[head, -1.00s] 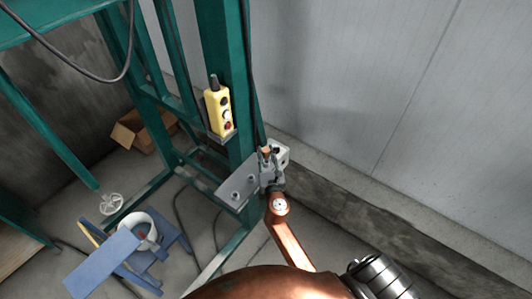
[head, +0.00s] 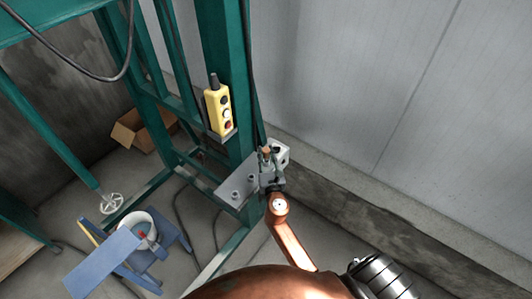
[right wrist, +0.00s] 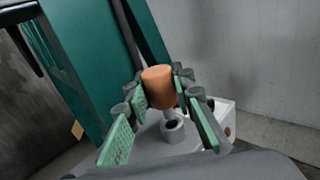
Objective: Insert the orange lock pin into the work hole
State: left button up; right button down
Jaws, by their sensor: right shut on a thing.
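The orange lock pin (right wrist: 158,86) shows as a short orange cylinder between the green-padded fingers of my right gripper (right wrist: 160,92), which is shut on it. In the head view the pin (head: 266,150) is a small orange spot at the top of my right gripper (head: 268,162). A grey collar (right wrist: 172,127) with a dark hole stands just below the pin in the right wrist view; I cannot tell whether it is the work hole. The grey metal plate (head: 234,188) lies beside the gripper. My left gripper is not in view.
A green post (head: 222,50) rises directly behind the plate. A yellow button box (head: 218,108) hangs on it. A white block (head: 283,150) sits just right of the gripper. A wall (head: 380,80) and a concrete ledge (head: 345,210) bound the right side.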

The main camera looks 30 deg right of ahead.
aim_at(266, 159)
jog(key=shift+f+b, duration=1.15)
jog(key=shift+f, duration=0.3)
jog(key=c, duration=1.6)
grip_release()
jog(key=v, duration=1.2)
jog(key=shift+d, duration=0.15)
